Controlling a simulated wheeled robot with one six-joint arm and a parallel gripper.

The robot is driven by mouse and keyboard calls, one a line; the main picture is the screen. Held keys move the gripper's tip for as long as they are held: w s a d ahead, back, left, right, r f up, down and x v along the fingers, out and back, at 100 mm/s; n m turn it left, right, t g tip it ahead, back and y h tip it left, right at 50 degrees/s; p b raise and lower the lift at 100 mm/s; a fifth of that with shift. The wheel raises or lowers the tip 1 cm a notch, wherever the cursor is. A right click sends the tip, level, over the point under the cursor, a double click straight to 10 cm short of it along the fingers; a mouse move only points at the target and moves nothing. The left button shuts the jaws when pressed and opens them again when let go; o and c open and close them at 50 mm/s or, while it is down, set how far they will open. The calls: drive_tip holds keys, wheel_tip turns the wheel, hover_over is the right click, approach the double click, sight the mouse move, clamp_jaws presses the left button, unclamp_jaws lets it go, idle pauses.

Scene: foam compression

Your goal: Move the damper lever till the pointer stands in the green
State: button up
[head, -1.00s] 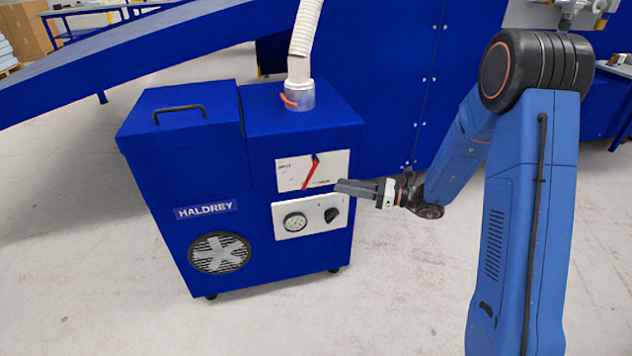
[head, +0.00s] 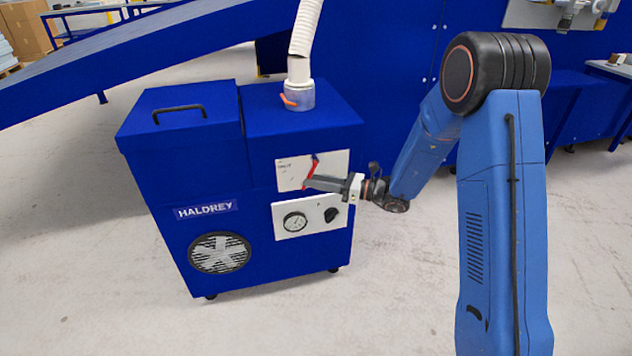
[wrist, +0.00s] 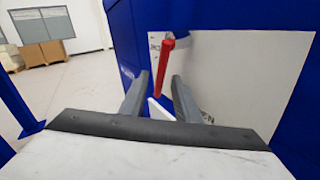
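A red lever (head: 314,165) sits on a white plate (head: 338,163) on the front of the blue HALDREY machine. In the head view it leans, with its lower end behind my fingertips. My gripper (head: 306,182) is in front of the plate. In the wrist view the red lever (wrist: 163,65) shows between the two spread fingers of my gripper (wrist: 158,90), with space on both sides. No grip on it shows. A round dial (head: 295,222) sits on a lower white panel; its pointer and any green zone are too small to read.
A black knob (head: 332,215) is right of the dial. An orange handle (head: 289,100) is on the duct collar atop the blue cabinet (head: 185,150). A fan grille (head: 220,253) is at lower left. The floor right of the cabinet is clear.

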clamp_jaws()
drive_tip(key=shift+s+a+r+m+t+y, duration=0.1)
drive_tip(key=shift+a+m+t+y, duration=0.15)
drive_tip(key=shift+a+m+y, duration=0.25)
drive_tip(key=shift+s+a+r+m+t+y, duration=0.1)
drive_tip(key=shift+a+m+t+y, duration=0.25)
drive_tip(key=shift+y, duration=0.35)
drive_tip(key=shift+d, duration=0.15)
unclamp_jaws()
drive_tip(key=v, duration=1.7)
drive_tip(key=shift+d, duration=0.2)
